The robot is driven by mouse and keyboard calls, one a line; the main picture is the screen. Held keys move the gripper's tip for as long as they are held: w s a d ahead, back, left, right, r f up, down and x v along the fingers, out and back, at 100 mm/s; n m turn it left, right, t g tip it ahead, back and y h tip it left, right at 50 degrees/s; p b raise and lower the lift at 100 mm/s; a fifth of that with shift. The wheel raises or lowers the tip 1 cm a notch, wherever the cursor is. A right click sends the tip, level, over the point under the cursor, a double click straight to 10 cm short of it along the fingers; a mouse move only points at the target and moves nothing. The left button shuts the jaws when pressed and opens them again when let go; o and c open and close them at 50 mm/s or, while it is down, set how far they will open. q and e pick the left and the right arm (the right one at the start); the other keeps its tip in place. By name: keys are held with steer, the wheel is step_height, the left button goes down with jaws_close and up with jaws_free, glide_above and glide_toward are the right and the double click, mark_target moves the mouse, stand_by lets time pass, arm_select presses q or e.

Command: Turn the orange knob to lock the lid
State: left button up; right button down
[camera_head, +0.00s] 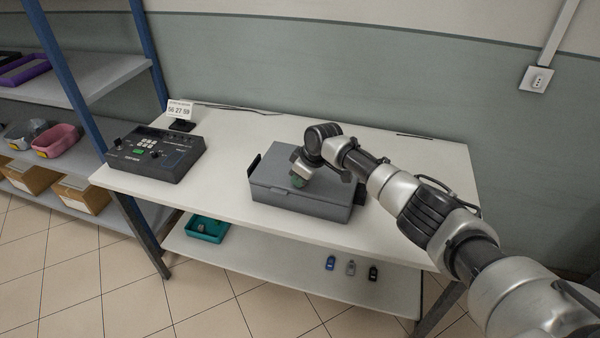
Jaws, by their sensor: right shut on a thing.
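A grey box (300,206) with a closed lid (335,182) sits on the white table. My right gripper (298,181) reaches down onto the top of the lid, a little left of its middle. I cannot tell whether this is the knob. No orange knob shows. My left gripper is not in view.
A dark control panel (157,152) and a small display (180,110) stand on the table (225,175) at left. The lower shelf holds a teal tray (207,229) and several small items. A blue-framed shelf stands far left.

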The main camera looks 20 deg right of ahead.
steer(key=m+p, duration=0.2)
steer(key=m+h+p, duration=0.1)
steer(key=m+p, duration=0.1)
steer(key=shift+a+r+m+t+p, duration=0.15)
steer(key=shift+r+m+t+p, duration=0.05)
steer(key=shift+m+t+p, duration=0.15)
steer(key=m+h+p, duration=0.1)
steer(key=m+p, duration=0.1)
steer(key=m, duration=0.1)
steer(key=shift+f+m+h, duration=0.1)
steer(key=shift+m+h, duration=0.15)
steer(key=shift+h, duration=0.15)
steer(key=shift+f+m+h+p, duration=0.1)
steer(key=shift+m+h+p, duration=0.4)
steer(key=shift+m, duration=1.3)
steer(key=m+h, duration=0.2)
steer(key=m, duration=0.2)
steer(key=shift+b, duration=0.35)
steer(key=shift+m, duration=0.3)
steer(key=c, duration=1.2)
jaws_free()
